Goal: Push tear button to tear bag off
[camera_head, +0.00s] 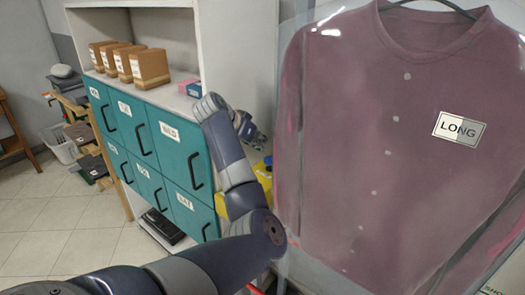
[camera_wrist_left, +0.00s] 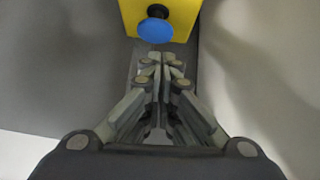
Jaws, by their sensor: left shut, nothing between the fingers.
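A yellow box (camera_wrist_left: 181,15) with a round blue button (camera_wrist_left: 156,31) is at the top of the left wrist view. My left gripper (camera_wrist_left: 160,58) is shut and empty, with its fingertips just below the button in that picture. I cannot tell whether they touch the box. In the head view my left gripper (camera_head: 252,133) is beyond my bent arm, near the yellow box (camera_head: 262,173), which my arm partly hides. A mauve garment in a clear bag (camera_head: 385,130) hangs at the right, with a "LONG" label (camera_head: 459,129) on it. My right gripper is out of view.
A white shelf unit with teal drawers (camera_head: 150,140) stands at the left, with several brown boxes (camera_head: 130,64) on top. A white basket (camera_head: 60,145) is at the far left. Tiled floor (camera_head: 50,225) lies open at the lower left. The bagged garment is close beside my left arm.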

